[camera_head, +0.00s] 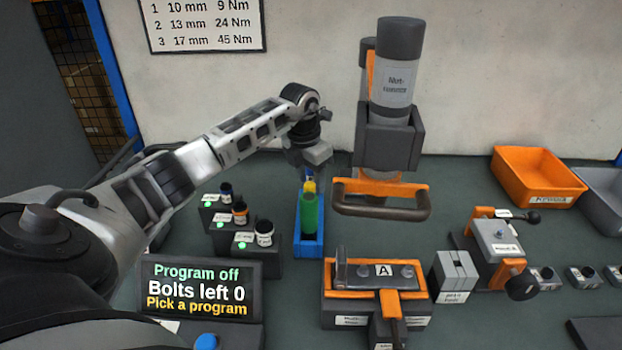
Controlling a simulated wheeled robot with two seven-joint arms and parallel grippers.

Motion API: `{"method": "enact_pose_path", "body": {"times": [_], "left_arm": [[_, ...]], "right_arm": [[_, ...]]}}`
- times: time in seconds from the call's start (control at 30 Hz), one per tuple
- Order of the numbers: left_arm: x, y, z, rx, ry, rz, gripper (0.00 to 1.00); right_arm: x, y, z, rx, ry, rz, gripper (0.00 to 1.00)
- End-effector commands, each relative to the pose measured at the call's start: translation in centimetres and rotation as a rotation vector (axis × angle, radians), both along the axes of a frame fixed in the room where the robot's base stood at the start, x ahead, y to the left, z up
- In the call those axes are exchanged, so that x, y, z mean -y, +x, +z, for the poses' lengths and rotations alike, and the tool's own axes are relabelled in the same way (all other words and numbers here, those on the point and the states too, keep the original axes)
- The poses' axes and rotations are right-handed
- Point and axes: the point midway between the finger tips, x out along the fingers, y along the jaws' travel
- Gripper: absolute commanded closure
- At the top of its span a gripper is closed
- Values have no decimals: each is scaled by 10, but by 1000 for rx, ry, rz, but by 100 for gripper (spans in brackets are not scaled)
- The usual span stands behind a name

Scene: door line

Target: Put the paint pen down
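The paint pen appears to be the green cylinder (309,212) with a yellow top, standing or leaning in a narrow blue tray (309,249). My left arm reaches in from the left, and my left gripper (312,170) is directly above the yellow top. The gripper body hides its fingertips, so I cannot tell whether they touch or hold the pen. My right gripper is not in view.
An orange-handled tool (396,90) stands right of the gripper. Three small sockets (239,213) sit on stepped blocks to the left. An orange fixture marked A (340,292) is in front. An orange bin (535,185) stands at the far right. A display (200,285) reads "Bolts left 0".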

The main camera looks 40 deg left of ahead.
Motion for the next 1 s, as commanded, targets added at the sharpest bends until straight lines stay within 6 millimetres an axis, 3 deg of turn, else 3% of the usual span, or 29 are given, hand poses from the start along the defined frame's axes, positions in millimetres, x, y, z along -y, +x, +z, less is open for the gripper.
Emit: {"method": "enact_pose_path", "body": {"times": [0.5, 0.7, 1.0], "left_arm": [[-2, -14, 98, 5, 2, 0, 56], [-2, -17, 112, 2, 1, 0, 56], [-2, -17, 113, 1, 0, 0, 56]], "right_arm": [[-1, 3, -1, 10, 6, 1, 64], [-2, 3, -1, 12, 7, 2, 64], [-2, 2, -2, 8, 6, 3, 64]]}}
